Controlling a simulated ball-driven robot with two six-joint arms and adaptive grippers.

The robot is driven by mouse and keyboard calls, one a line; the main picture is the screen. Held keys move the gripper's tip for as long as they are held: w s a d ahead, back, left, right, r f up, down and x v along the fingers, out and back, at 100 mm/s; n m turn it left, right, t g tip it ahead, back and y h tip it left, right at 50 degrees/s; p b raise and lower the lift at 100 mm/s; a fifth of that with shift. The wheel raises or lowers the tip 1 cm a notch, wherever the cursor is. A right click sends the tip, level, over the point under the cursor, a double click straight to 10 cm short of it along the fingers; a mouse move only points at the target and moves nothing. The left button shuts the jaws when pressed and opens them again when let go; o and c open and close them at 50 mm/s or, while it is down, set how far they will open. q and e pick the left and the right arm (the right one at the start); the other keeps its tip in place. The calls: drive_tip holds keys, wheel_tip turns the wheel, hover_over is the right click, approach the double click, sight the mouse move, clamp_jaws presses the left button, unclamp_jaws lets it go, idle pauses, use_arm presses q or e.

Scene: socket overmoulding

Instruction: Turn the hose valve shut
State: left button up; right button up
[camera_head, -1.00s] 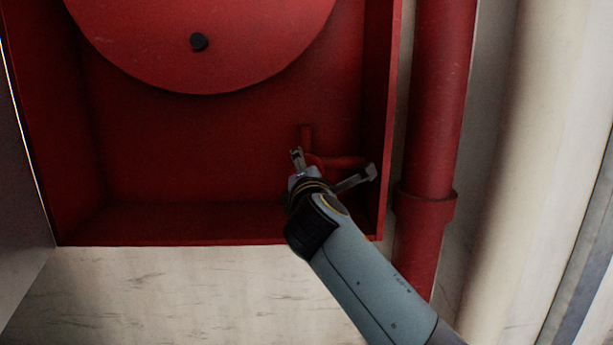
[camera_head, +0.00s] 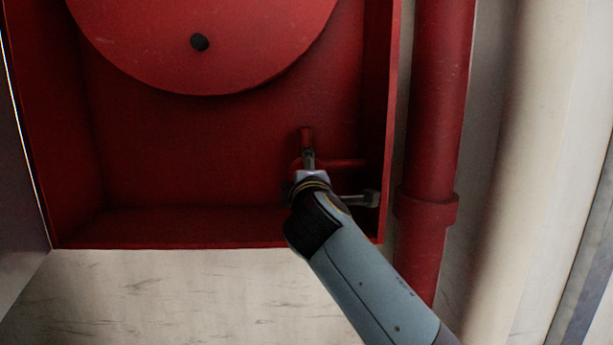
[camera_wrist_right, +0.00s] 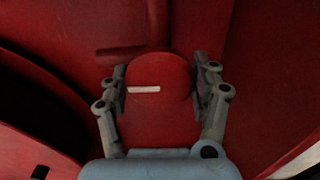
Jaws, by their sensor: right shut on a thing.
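The hose valve is a round red knob (camera_wrist_right: 165,72) with a short white bar on its face, seen in the right wrist view. The bar lies nearly level in that view. My right gripper (camera_wrist_right: 162,88) is shut on the knob, with one finger on each side of it. In the head view my right gripper (camera_head: 338,178) reaches into the lower right of the red cabinet and hides most of the knob. Red pipes (camera_head: 346,163) run up and to the right from behind it. My left gripper is not in view.
The red cabinet (camera_head: 180,228) surrounds the valve, with its right wall close beside my gripper. A large red reel disc (camera_head: 250,55) hangs above. A thick red pipe (camera_head: 436,120) stands outside to the right. The cabinet's lower left is free.

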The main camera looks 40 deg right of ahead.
drive_tip(key=shift+f, duration=0.2)
drive_tip(key=o, duration=1.2)
drive_tip(key=shift+r, duration=0.15)
drive_tip(key=shift+c, duration=0.2)
drive_tip(key=shift+s, duration=0.15)
drive_tip(key=v, duration=0.7)
drive_tip(key=shift+a, duration=0.15)
drive_tip(key=shift+s, duration=0.1)
